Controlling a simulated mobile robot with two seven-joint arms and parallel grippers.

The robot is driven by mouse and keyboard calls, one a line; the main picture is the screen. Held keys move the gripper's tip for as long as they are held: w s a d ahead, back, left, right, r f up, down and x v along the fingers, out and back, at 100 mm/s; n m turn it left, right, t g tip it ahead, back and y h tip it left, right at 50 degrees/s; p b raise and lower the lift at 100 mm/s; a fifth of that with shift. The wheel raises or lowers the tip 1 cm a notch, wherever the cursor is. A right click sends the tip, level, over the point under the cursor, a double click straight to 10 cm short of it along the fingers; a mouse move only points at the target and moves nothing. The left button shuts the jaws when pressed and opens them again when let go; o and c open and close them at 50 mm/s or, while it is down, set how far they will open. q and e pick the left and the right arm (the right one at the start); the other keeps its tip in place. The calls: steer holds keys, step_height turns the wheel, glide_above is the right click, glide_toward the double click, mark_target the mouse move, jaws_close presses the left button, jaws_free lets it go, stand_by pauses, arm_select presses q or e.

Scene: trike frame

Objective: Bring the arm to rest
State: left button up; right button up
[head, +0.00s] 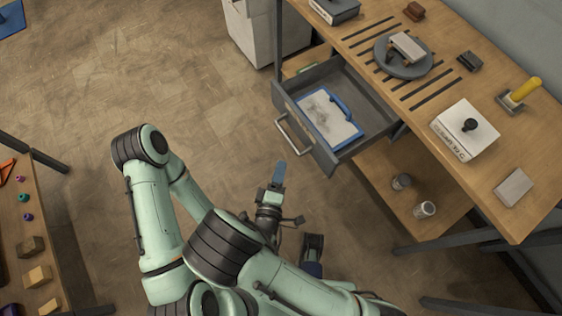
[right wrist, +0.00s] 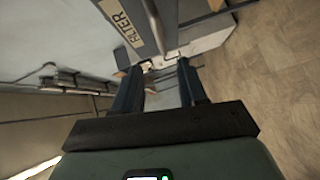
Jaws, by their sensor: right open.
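My right gripper (head: 279,173) shows in the head view below the drawer's handle, pointing up the picture over the floor. In the right wrist view its two dark blue fingers (right wrist: 160,88) stand apart with nothing between them. A gap shows between the gripper and the handle in the head view. My pale green arms fill the lower left and bottom of the head view, with links overlapping. A dark and blue part of mine near the bottom middle may belong to the left gripper; its jaws cannot be made out.
The grey drawer (head: 379,102) stands open from the wooden bench (head: 445,22), holding a white and blue item (head: 329,113). A white box (head: 465,133) with a black knob is on the bench. Another table (head: 18,242) stands far left. Floor (head: 150,60) between is clear.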

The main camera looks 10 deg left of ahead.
stand_by(0.6)
steer(key=s+d+f+m+g+p, duration=0.3)
steer(key=d+f+m+g, duration=0.2)
steer(key=d+f, duration=0.15)
steer(key=s+d+f+m+g+p, duration=0.2)
steer(key=s+d+f+m+g, duration=0.15)
steer(key=d+f+g, duration=0.3)
steer(key=s+d+r+m+g+y+p, duration=0.2)
steer(key=s+m+g+y+p, duration=0.3)
steer(key=s+m, duration=0.4)
steer(key=shift+s+d+r+m+g, duration=0.3)
steer(key=shift+s+d+m+g, duration=0.15)
steer(key=shift+m, duration=0.4)
